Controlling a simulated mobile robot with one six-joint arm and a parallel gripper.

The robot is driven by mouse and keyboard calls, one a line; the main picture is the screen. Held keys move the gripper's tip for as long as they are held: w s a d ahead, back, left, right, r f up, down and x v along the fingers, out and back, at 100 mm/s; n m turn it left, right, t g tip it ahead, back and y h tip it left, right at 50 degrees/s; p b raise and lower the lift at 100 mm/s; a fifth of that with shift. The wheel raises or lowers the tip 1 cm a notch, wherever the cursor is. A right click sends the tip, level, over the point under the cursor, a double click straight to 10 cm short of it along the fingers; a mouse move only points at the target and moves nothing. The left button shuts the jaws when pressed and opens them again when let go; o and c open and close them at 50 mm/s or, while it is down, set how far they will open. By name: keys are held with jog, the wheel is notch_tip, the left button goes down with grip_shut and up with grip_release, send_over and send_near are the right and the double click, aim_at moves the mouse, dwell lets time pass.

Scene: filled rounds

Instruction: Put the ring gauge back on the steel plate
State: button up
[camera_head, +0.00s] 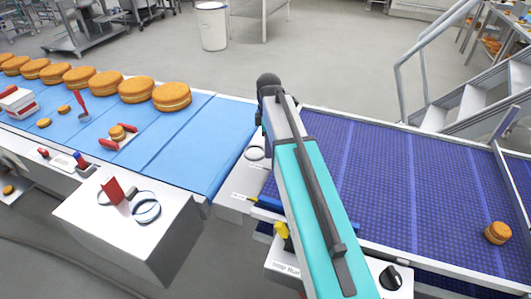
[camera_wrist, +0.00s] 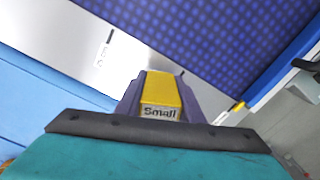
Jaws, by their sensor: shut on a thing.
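In the wrist view my gripper (camera_wrist: 160,88) is shut on a yellow block marked "Small" (camera_wrist: 160,92), which looks like the ring gauge's grip. Any ring below it is hidden. A pale steel plate (camera_wrist: 85,40) lies beyond the gripper, between the blue belt and the purple belt. It also shows in the head view (camera_head: 236,198), partly behind my arm, with a ring-shaped item (camera_head: 255,153) on it. In the head view my arm hides the gripper. I cannot tell whether the held piece touches anything.
A white box (camera_head: 85,212) bears a ring with a red tag (camera_head: 112,190) and another ring (camera_head: 147,212). Several filled rounds line the light blue belt (camera_head: 180,150). One round (camera_head: 497,232) sits on the purple belt (camera_head: 400,190). A black knob (camera_head: 390,277) stands at the front right.

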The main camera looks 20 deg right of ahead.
dwell(0.3)
jog(key=shift+f+p, duration=0.8)
jog(key=shift+f, duration=0.95)
jog(key=shift+f, duration=0.15)
jog(key=o, duration=1.1)
jog(key=shift+r, duration=0.25)
jog(key=shift+r+b, duration=1.4)
jog(key=shift+r, duration=4.55)
jog(key=shift+f, duration=0.1)
